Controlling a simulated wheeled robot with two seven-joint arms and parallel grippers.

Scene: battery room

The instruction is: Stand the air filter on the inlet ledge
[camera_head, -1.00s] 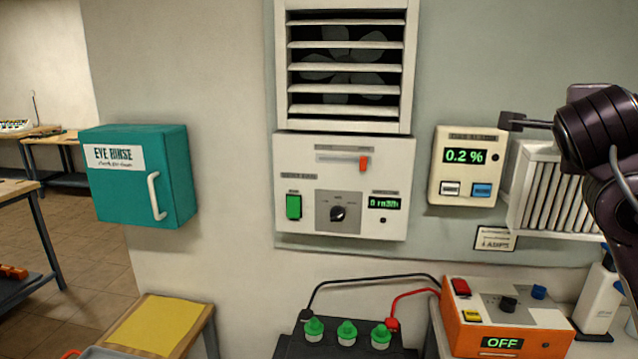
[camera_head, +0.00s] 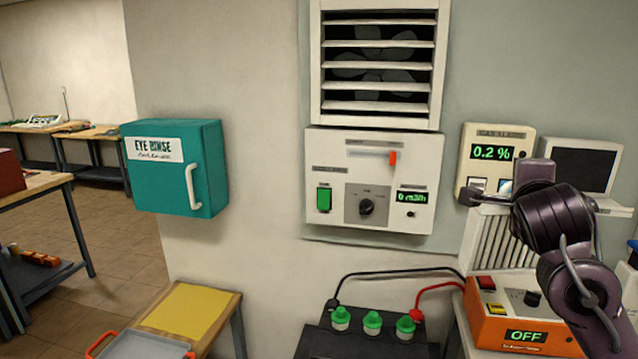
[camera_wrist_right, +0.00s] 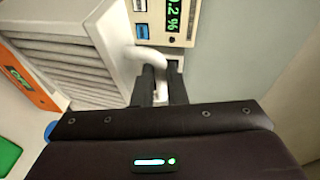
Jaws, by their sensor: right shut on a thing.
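The air filter is a white-framed pleated panel (camera_head: 492,245). It hangs upright in front of the wall at the right of the head view, partly hidden by my right arm. My right gripper (camera_head: 477,197) is at its upper edge. In the right wrist view the filter (camera_wrist_right: 55,62) lies at the left, and my right gripper (camera_wrist_right: 160,84) is shut on its white curved handle (camera_wrist_right: 150,58). A dark square in a pale frame, apparently the inlet, has a pale ledge (camera_head: 613,208) beneath it, right of the filter. My left gripper is out of view.
A meter reading 0.2 % (camera_head: 488,152) is on the wall just behind my right gripper. An orange charger showing OFF (camera_head: 510,325) stands below the filter, cabled to a black battery (camera_head: 350,344). A louvred fan unit (camera_head: 372,185) and teal eye-rinse box (camera_head: 170,170) are further left.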

